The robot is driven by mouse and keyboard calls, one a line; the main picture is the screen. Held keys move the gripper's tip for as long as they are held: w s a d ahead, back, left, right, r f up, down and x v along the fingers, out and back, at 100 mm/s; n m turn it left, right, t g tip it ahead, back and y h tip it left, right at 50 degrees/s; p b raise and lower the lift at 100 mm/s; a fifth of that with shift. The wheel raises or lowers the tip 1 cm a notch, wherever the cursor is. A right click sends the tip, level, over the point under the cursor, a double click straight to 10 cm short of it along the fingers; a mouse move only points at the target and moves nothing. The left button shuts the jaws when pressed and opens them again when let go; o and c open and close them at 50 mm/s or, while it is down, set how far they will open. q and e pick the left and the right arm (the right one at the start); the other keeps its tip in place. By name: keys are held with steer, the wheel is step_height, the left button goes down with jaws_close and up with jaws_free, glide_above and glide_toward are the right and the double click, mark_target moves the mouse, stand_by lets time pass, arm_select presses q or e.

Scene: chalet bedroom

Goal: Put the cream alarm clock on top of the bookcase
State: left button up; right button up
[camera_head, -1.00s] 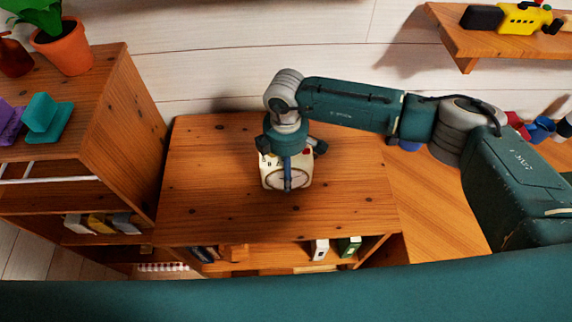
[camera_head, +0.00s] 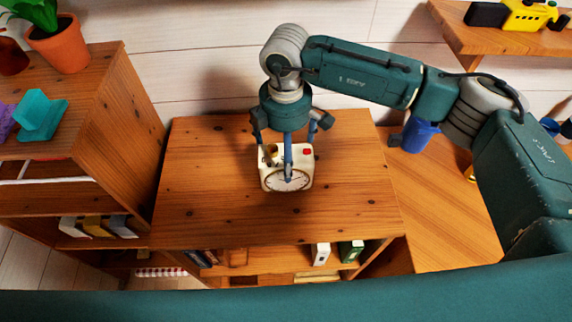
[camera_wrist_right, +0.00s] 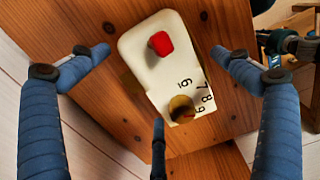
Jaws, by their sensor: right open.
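The cream alarm clock (camera_head: 272,183) stands upright on the bare wooden top of the low bookcase (camera_head: 205,185), near its middle. It has a round dial on the front and a red button on top. In the right wrist view the clock (camera_wrist_right: 150,67) appears from above, with the red button and some printed digits. My right gripper (camera_head: 287,148) is above the clock, its fingers spread. In the wrist view my right gripper's fingers (camera_wrist_right: 160,75) stand apart around the clock, with gaps at both sides. My left gripper is out of view.
A taller shelf unit (camera_head: 135,130) with a potted plant (camera_head: 62,45) stands at the left. A wall shelf (camera_head: 470,40) with a yellow toy is at upper right. A blue cup (camera_head: 420,135) stands right of the bookcase. The rest of its top is clear.

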steer(key=shift+r+b, duration=0.4)
steer(key=shift+r, duration=1.65)
